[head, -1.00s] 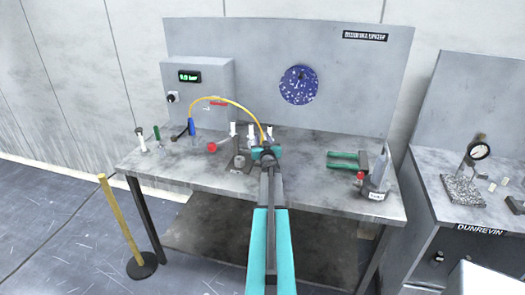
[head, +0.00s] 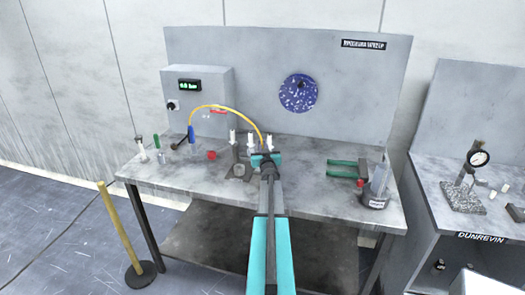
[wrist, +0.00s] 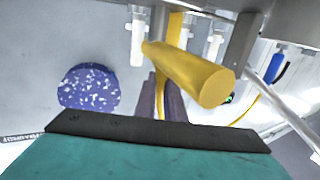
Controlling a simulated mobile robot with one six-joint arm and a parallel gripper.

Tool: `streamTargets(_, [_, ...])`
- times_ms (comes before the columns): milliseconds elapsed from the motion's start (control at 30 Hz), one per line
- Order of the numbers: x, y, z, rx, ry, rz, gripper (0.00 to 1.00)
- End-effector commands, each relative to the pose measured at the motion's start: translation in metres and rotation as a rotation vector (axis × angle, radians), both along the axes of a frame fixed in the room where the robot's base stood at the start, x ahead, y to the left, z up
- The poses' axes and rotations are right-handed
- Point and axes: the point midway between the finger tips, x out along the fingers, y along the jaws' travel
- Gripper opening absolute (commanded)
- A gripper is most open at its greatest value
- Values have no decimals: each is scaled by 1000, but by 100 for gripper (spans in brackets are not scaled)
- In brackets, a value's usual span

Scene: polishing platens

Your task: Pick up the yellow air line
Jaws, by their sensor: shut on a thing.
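The yellow air line (head: 225,107) arcs above the bench from a blue fitting (head: 191,132) on the left to my gripper (head: 264,157). In the wrist view, its thick yellow end (wrist: 195,75) fills the middle, close to the camera. Thinner yellow line runs behind it, past the two dark fingers of my gripper (wrist: 162,98). My gripper is shut on the air line near its right end, over the bench. The exact contact is partly hidden behind the yellow end. The blue fitting also shows at the right of the wrist view (wrist: 274,68).
Several white-topped fittings stand near the gripper, beside a grey block (head: 240,166). A red knob (head: 211,155) is left of it. The bench (head: 310,195) is clear at front right. A post (head: 119,230) stands front left.

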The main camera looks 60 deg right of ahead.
Motion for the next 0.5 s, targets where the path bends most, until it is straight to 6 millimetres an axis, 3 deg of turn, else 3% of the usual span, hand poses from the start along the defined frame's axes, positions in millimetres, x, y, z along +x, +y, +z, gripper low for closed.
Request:
streamTargets(267, [0, 1, 27, -3, 0, 0, 0])
streamTargets(500, [0, 1, 63, -2, 1, 0, 0])
